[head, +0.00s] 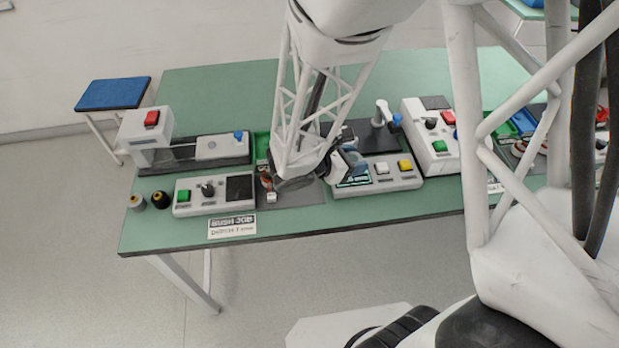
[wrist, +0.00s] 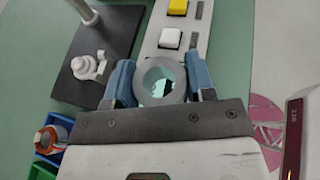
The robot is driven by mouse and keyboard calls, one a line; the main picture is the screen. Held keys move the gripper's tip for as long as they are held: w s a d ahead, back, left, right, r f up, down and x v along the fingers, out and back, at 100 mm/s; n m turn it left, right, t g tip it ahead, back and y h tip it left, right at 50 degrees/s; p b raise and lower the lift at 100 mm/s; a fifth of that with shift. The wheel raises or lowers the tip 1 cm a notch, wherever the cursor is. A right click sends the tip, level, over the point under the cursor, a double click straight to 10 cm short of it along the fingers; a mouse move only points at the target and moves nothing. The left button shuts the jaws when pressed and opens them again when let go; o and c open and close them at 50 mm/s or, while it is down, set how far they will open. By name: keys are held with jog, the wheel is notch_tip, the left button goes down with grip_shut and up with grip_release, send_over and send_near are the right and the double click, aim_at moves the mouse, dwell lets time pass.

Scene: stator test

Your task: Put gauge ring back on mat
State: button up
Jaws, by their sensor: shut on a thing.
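My gripper (wrist: 160,82) has blue fingers, one on each side of a grey gauge ring (wrist: 140,80), and is shut on it. The ring's open hole faces the wrist camera, and the box below shows through it. In the head view my gripper (head: 348,163) is just above the left end of the box with white and yellow buttons. The ring cannot be made out clearly there. A dark grey mat (head: 305,194) lies left of that box, partly hidden by my arm. A small white and red piece (head: 270,197) is at its left side.
The button box (head: 405,180) is close under my gripper. A dark plate with a post (head: 382,112) stands behind it, also in the wrist view (wrist: 70,78). A blue tray with a coil (wrist: 48,140) is at lower left. Green table is free along the back.

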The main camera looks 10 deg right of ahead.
jog(key=s+a+n+t+y, duration=0.1)
jog(key=s+a+n+t, duration=0.1)
jog(key=s, duration=0.2)
jog(key=s+a+f+n+t+y, duration=0.1)
jog(key=s+a+n+t+y, duration=0.1)
jog(key=s+a, duration=0.1)
jog(key=s+a+n+t+y, duration=0.1)
jog(key=s+a+n+t, duration=0.1)
jog(key=s+n, duration=0.1)
jog(key=shift+s+a+f+t+y, duration=0.15)
jog(key=shift+s+f+y, duration=0.05)
jog(key=shift+s, duration=0.2)
jog(key=shift+s+a+f+t+y, duration=0.15)
jog(key=shift+s+f+y, duration=0.05)
jog(key=shift+s, duration=0.2)
jog(key=shift+s+a+f+n+y, duration=0.2)
jog(key=shift+s+n+y, duration=0.2)
jog(key=shift+s, duration=0.2)
jog(key=shift+w, duration=0.2)
jog(key=w+a, duration=0.1)
jog(key=w, duration=0.4)
jog(key=w+a+f, duration=0.1)
jog(key=w, duration=0.4)
jog(key=w+a, duration=0.1)
jog(key=w, duration=0.4)
jog(key=shift+w+a+f, duration=0.2)
jog(key=shift+f, duration=1.75)
jog(key=shift+f, duration=0.15)
